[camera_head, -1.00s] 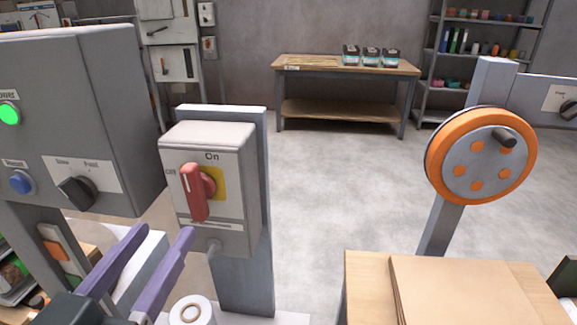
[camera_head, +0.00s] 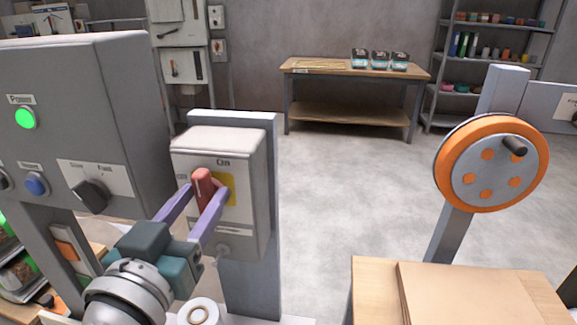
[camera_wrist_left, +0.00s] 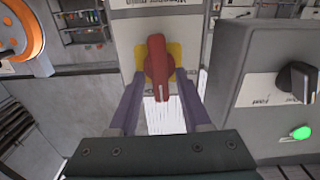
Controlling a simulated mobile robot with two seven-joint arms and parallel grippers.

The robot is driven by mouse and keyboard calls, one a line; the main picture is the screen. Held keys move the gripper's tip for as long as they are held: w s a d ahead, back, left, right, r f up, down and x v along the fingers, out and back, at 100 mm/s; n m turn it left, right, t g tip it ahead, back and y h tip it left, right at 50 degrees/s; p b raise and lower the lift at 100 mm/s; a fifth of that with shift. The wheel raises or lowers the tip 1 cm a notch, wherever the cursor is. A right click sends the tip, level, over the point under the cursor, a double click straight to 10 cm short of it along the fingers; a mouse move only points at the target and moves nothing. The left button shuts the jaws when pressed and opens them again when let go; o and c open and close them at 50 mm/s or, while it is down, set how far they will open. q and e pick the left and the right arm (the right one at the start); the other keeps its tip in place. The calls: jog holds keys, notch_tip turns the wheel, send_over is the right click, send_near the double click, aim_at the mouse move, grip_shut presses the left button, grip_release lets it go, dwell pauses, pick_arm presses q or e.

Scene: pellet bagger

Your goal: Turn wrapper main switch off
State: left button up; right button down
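The wrapper main switch is a grey box (camera_head: 248,148) on a post, with a red rotary handle (camera_head: 203,183) on a yellow plate (camera_head: 229,189). An "On" label is above the handle. In the left wrist view the red handle (camera_wrist_left: 157,62) stands about upright, with a white mark at its lower end. My left gripper (camera_head: 204,190) is at the switch. Its purple fingers (camera_wrist_left: 159,84) are on either side of the handle, and a narrow gap seems to show beside it, so they look open around it. My right gripper is not in view.
A larger grey control box (camera_head: 100,130) with a lit green lamp (camera_head: 25,118) and a black knob (camera_head: 91,195) stands close on the left. An orange handwheel (camera_head: 491,163) and cardboard sheets (camera_head: 470,295) are at right. A white roll (camera_head: 198,313) sits below the switch.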

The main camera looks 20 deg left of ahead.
pick_arm(q)
grip_shut()
jog(key=n, duration=0.2)
jog(key=shift+a+n, duration=0.15)
jog(key=shift+n, duration=0.25)
jog(key=n, duration=0.3)
jog(key=shift+a+n, duration=0.1)
jog(key=shift+n, duration=0.2)
jog(key=n, duration=0.5)
jog(key=shift+s+a+f+b, duration=0.1)
jog(key=shift+f+b, duration=0.1)
jog(key=shift+b, duration=0.1)
jog(key=n+b, duration=0.1)
jog(key=n, duration=0.5)
jog(key=shift+f, duration=0.15)
